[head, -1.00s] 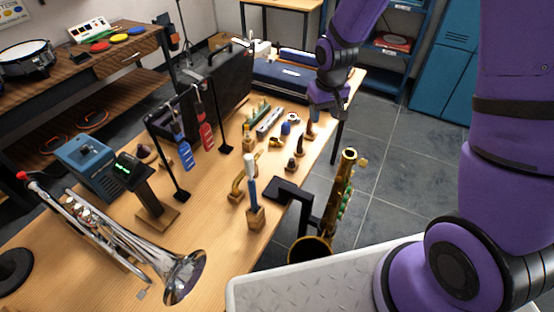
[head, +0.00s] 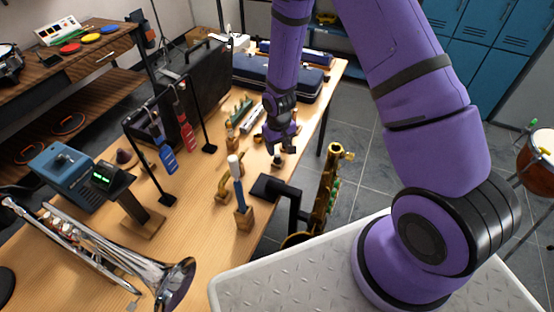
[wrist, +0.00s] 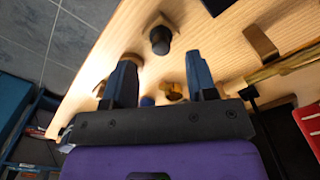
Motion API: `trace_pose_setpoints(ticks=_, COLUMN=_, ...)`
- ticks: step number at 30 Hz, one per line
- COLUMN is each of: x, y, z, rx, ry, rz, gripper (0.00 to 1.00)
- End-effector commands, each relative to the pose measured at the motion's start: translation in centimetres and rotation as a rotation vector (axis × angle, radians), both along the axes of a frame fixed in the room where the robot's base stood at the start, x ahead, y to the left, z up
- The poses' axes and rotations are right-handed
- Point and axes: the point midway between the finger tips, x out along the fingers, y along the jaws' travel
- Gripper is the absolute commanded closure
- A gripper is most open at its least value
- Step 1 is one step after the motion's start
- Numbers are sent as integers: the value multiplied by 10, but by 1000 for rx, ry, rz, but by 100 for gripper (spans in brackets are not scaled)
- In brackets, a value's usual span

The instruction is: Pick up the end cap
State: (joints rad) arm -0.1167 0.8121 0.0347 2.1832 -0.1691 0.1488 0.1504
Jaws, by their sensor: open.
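A small dark, rounded piece on a brown base, which looks like the end cap (head: 278,161), stands on the wooden table near its right edge. In the wrist view it shows as a black cylinder (wrist: 160,40) beyond the fingertips and roughly between them. My gripper (head: 280,147) is open and empty just above it, fingers pointing down. In the wrist view both fingers of my gripper (wrist: 160,72) are spread apart, with no contact on the piece visible. The arm hides some small parts behind it in the head view.
A blue-handled swab in a wooden block (head: 239,190) and a black stand (head: 290,198) are close by. A brass saxophone (head: 328,195) is beyond the table's right edge. A silver trumpet (head: 110,255) lies front left. A black case (head: 203,85) stands behind.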

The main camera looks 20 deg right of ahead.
Motion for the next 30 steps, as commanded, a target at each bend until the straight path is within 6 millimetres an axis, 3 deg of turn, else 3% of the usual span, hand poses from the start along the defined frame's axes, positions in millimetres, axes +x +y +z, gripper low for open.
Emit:
trace_pose_setpoints(ticks=5, x=0, y=0, z=-9, rx=0, ry=1, rz=0, gripper=48)
trace_pose_setpoints(ticks=15, x=3, y=1, z=-49, rx=-1, ry=1, rz=2, gripper=48)
trace_pose_setpoints(ticks=25, x=4, y=1, z=-56, rx=-1, ry=0, rz=1, gripper=48)
trace_pose_setpoints(ticks=26, x=4, y=1, z=-55, rx=-1, ry=0, rz=1, gripper=50)
trace_pose_setpoints(ticks=30, x=4, y=1, z=-55, rx=-1, ry=0, rz=1, gripper=82)
